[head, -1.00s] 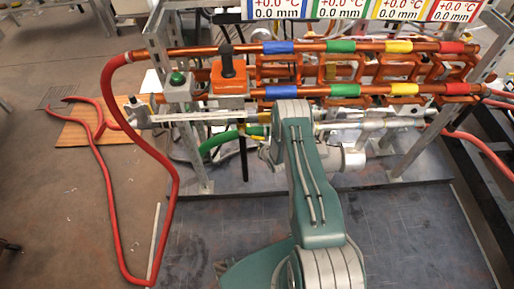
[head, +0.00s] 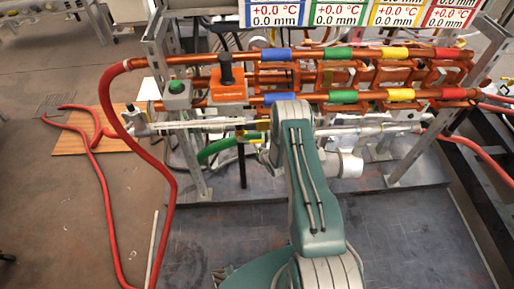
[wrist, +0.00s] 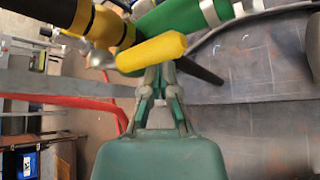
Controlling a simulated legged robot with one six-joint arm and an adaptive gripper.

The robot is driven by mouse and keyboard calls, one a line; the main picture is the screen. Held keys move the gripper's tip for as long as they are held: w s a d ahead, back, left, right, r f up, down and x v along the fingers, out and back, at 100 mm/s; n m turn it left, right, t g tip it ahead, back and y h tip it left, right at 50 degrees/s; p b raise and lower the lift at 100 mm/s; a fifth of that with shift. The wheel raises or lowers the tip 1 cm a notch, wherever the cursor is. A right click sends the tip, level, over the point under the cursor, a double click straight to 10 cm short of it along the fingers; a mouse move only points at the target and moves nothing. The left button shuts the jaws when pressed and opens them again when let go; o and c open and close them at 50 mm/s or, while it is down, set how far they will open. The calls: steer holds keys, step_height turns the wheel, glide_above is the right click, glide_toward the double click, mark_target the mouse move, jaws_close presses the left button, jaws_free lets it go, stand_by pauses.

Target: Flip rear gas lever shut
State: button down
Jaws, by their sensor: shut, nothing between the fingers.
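A yellow lever handle (wrist: 152,52) lies across the wrist view, joined at its left end to a metal fitting by a black and yellow pipe (wrist: 98,22). My gripper (wrist: 158,72) is shut and empty. Its fingertips are right at the lever's lower edge in the picture; I cannot tell whether they touch. In the head view a small yellow part (head: 250,135) shows just left of my arm, by the green hose (head: 217,148). My gripper is hidden behind my arm there.
Orange pipes with coloured bands (head: 340,97) run across the metal frame above my arm. An orange valve block with a black handle (head: 228,84) stands to the left. A red hose (head: 172,200) loops down to the floor. The floor around my arm is mostly clear.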

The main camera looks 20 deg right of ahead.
steer(key=shift+w+d+r, duration=0.1)
step_height(320, 180, down, 4)
steer(key=s, duration=0.1)
steer(key=s+a+r, duration=0.3)
steer(key=s+r, duration=0.2)
steer(key=s, duration=0.3)
steer(key=shift+r, duration=0.2)
stand_by(0.7)
